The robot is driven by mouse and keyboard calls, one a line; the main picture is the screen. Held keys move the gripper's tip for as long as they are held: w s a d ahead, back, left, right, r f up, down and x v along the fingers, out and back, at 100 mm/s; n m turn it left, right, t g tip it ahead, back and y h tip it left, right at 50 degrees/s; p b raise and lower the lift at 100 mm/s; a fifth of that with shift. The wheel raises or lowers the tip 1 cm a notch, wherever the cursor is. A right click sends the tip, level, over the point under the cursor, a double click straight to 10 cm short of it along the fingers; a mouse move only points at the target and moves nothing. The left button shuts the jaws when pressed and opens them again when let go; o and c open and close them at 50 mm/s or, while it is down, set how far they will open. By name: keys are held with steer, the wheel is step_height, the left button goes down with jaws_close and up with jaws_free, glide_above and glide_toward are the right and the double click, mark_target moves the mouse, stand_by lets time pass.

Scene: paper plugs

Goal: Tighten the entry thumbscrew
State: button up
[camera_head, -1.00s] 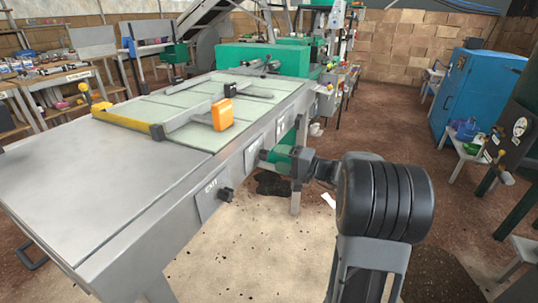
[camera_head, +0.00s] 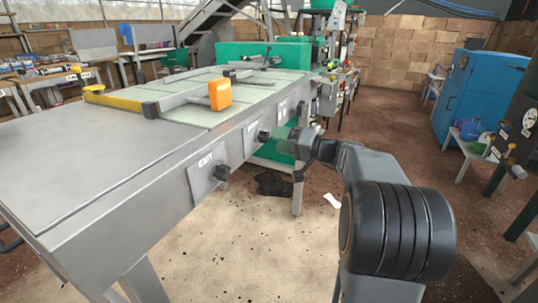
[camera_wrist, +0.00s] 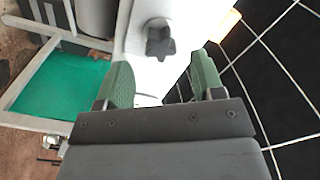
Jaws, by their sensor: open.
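A dark star-shaped thumbscrew (camera_wrist: 160,40) stands out from a pale metal face in the wrist view, ahead of and roughly between my fingertips. My gripper (camera_wrist: 163,75) is open, with green finger pads on either side and nothing held between them. In the head view my gripper (camera_head: 284,137) is at the table's side, beside the middle dark knob (camera_head: 264,136). The middle plate's label is too small to read, so I cannot confirm that it is the entry one. A nearer plate reads EXIT (camera_head: 205,160) and has its own dark knob (camera_head: 222,172).
The long grey table (camera_head: 120,165) carries a yellow bar (camera_head: 118,100) and an orange block (camera_head: 220,95). A farther plate (camera_head: 283,107) is on the same side. A blue cabinet (camera_head: 478,95) stands at the right.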

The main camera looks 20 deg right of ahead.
mark_target(268, 137)
steer(key=n+b, duration=0.2)
steer(key=b, duration=0.1)
steer(key=f+n+b, duration=0.1)
steer(key=n+b, duration=0.1)
steer(key=b, duration=0.1)
steer(key=shift+b, duration=0.35)
steer(key=shift+r+n, duration=0.5)
steer(key=shift+n, duration=0.2)
steer(key=shift+n+p, duration=0.35)
steer(key=shift+n, duration=0.65)
steer(key=shift+w, duration=0.1)
steer(key=shift+x, duration=2)
steer(key=c, duration=0.9)
